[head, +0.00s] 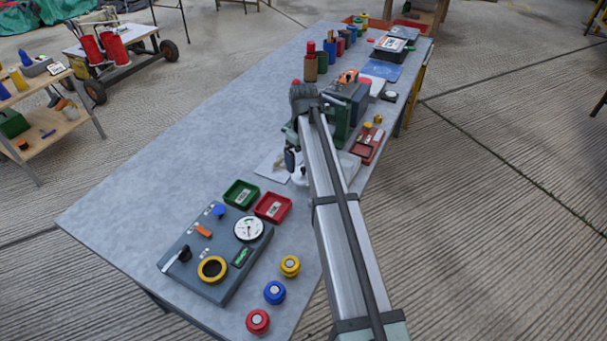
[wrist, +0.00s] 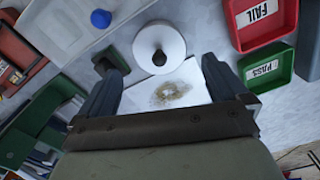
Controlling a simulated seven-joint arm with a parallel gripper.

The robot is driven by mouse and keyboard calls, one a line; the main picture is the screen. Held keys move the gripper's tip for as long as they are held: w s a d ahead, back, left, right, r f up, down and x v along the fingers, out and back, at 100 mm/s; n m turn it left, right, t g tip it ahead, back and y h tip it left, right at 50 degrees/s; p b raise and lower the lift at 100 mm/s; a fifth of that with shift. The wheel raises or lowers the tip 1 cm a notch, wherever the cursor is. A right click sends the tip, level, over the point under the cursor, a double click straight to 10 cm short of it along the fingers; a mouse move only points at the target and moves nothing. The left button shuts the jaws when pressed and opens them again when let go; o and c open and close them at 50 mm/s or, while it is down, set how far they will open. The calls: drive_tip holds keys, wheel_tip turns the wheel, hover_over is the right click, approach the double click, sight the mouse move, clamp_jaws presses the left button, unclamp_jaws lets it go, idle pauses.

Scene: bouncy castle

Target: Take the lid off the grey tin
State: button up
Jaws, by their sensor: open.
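A round, pale grey-white tin lid with a dark knob at its centre (wrist: 172,38) is seen from above in the wrist view. It appears to sit on the tin, whose sides are hidden beneath it. In the head view the pale tin (head: 299,176) shows only partly, beside my arm. My gripper (wrist: 162,66) is open and empty. Its two fingers stand apart, left and right of the knob, just at the near edge of the lid. I cannot tell the height gap between fingertips and knob. In the head view my gripper (head: 291,158) is mostly hidden by my arm.
A stained white sheet (wrist: 150,95) lies beneath the gripper. Red FAIL (wrist: 247,42) and green PASS (wrist: 283,68) trays stand to the right. A pale box with a blue knob (wrist: 100,18) is at upper left. The grey panel (head: 190,285) is nearer; the table's left side is clear.

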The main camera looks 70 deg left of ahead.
sight(304, 168)
drive_tip(key=shift+a+f, duration=0.15)
drive_tip(key=shift+f, duration=2.5)
drive_tip(key=c, duration=0.8)
drive_tip(key=shift+c, duration=0.2)
drive_tip(key=shift+r, duration=0.15)
